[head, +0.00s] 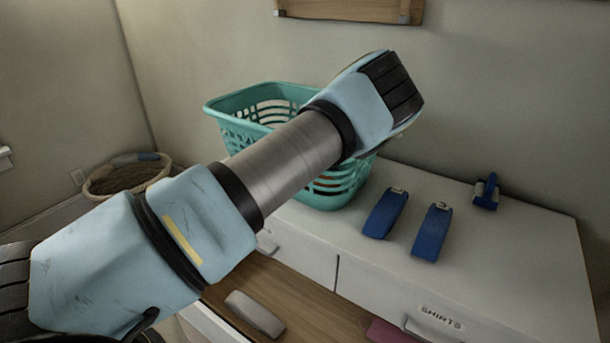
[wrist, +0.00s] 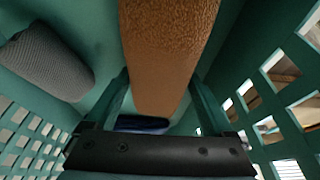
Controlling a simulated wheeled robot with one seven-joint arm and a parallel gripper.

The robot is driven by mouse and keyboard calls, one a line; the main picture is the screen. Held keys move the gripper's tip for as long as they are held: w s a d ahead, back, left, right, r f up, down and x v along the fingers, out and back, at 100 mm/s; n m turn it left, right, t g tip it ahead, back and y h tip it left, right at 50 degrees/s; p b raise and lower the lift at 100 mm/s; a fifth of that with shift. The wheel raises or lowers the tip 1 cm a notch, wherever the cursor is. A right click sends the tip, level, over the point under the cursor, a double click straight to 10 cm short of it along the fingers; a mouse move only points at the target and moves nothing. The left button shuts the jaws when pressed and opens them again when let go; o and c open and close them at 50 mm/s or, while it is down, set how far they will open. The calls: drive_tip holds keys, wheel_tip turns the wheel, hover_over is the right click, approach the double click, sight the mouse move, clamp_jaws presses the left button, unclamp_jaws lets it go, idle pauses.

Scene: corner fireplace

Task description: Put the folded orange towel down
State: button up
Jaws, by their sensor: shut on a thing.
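The folded orange towel (wrist: 165,60) fills the upper middle of the wrist view, with a rough, fuzzy surface. My gripper (wrist: 160,92) is shut on it, one finger on each side. Both are inside the teal basket, whose slotted wall (wrist: 285,110) surrounds them. In the head view the teal basket (head: 235,105) stands on the white dresser, and my arm reaches over it. The towel and my fingers are hidden there. I cannot tell whether the towel touches the basket floor.
A grey rolled cloth (wrist: 45,60) and a dark blue item (wrist: 142,124) lie in the basket. Blue folded items (head: 384,213) and a blue holder (head: 486,192) rest on the white dresser (head: 520,260). A wicker basket (head: 125,175) stands at left. A grey item (head: 254,313) lies on the wooden surface.

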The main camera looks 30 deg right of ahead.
drive_tip(key=o, duration=1.5)
drive_tip(key=b+v, duration=0.2)
drive_tip(key=v, duration=0.5)
drive_tip(key=shift+r, duration=0.25)
drive_tip(key=shift+a, duration=0.1)
